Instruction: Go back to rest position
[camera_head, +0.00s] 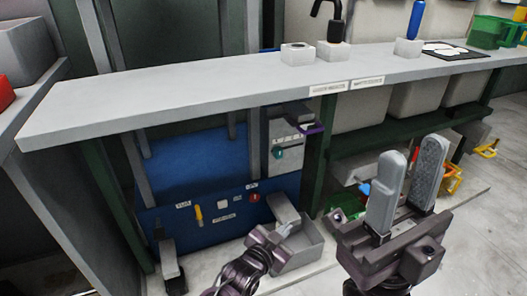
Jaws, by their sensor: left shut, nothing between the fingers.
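My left gripper (284,212) is low in the middle of the head view, in front of the blue press panel and by a grey open box. Its grey fingers are together with nothing visible between them. My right gripper (408,178) is at the lower right, with its two grey fingers pointing up and a gap between them. It is empty and in front of the lower shelf. Both grippers appear below the level of the long grey worktop (190,92) in the picture.
The blue panel (225,212) carries a yellow handle and a red button. A control box (287,145) is above it. The grey box (308,250) is close to my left gripper. White blocks (297,56) stand on the worktop. Bins sit under and behind it.

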